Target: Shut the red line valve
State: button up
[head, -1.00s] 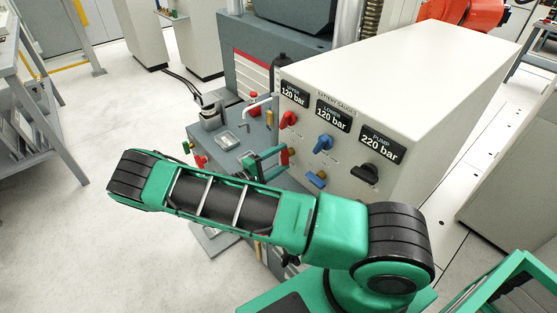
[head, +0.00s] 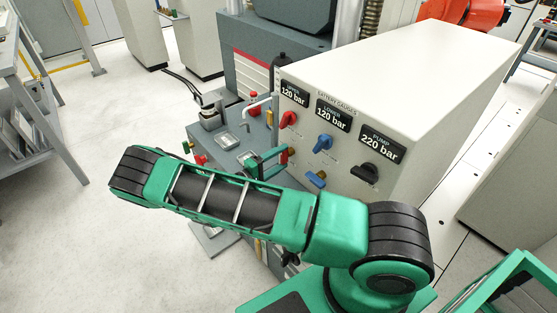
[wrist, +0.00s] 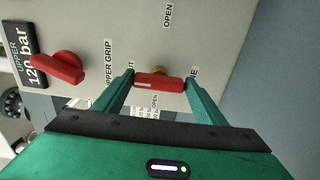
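The red line valve (wrist: 160,82) has a red bar handle on a brass stem, low on the gauge panel. In the head view the red handle (head: 284,158) stands upright on the panel, left of the blue line valve (head: 316,180). My gripper (wrist: 160,78) has its green fingers at the two ends of the handle, apparently touching both, so it looks shut on it. In the wrist view the panel is turned on its side. The handle's left end points to a partly hidden label ending in "UT"; an "OPEN" label lies just below the handle.
A blue knob (head: 322,144) and a black pump knob (head: 365,172) are further right. A grey bench with small fittings lies left of the panel.

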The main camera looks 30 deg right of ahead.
jog(key=shift+o, duration=1.4)
jog(key=s+a, duration=0.2)
jog(key=a, duration=0.8)
jog(key=shift+a, duration=0.3)
